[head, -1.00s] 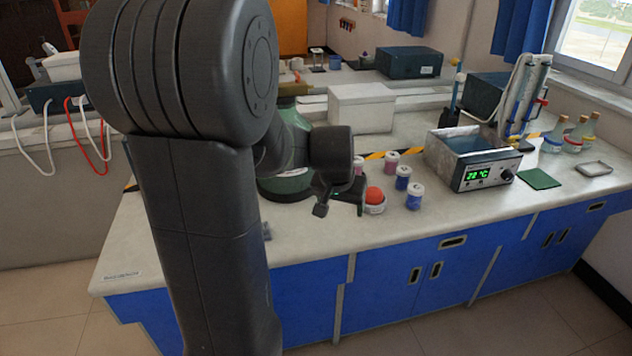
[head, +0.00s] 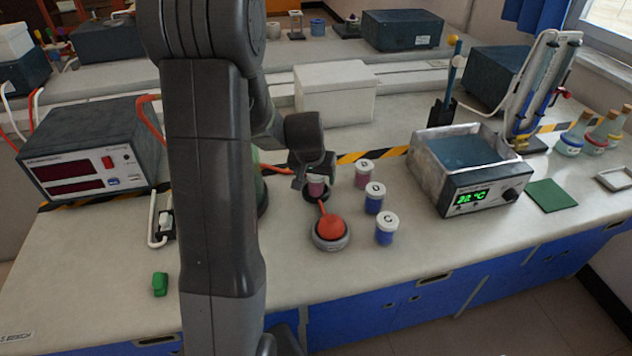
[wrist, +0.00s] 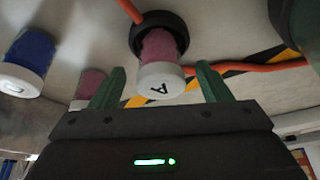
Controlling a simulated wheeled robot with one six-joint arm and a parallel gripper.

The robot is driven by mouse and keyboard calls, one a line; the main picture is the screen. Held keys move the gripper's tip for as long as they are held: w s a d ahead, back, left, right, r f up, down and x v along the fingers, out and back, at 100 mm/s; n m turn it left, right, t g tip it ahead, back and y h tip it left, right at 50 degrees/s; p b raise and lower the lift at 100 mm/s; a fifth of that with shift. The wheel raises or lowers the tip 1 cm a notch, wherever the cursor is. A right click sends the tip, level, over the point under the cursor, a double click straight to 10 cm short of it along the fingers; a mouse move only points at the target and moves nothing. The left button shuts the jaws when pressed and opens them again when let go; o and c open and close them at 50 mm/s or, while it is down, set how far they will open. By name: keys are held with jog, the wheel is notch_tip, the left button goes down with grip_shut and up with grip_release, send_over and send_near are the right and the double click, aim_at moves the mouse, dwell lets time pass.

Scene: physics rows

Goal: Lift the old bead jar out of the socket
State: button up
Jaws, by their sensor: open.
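The old bead jar (head: 316,187), pink with a white lid, stands in a dark round socket (head: 315,197). In the wrist view the jar (wrist: 163,50) has the letter A on its lid, and its lower end is inside the black socket ring (wrist: 176,18). My gripper (wrist: 160,86) is open, with one green finger on each side of the lid and a gap on both sides. In the head view my gripper (head: 314,172) is right at the jar and hides part of its top.
An orange-red dome on a grey base (head: 331,230) stands just in front of the socket. To the right are a pink jar (head: 363,175), a blue jar D (head: 374,200) and a blue jar C (head: 386,232). A water bath (head: 488,190) stands further right.

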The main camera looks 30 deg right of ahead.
jog(key=shift+x, duration=1.35)
jog(key=shift+w+d, duration=0.1)
jog(key=shift+r, duration=0.1)
jog(key=c, duration=1.1)
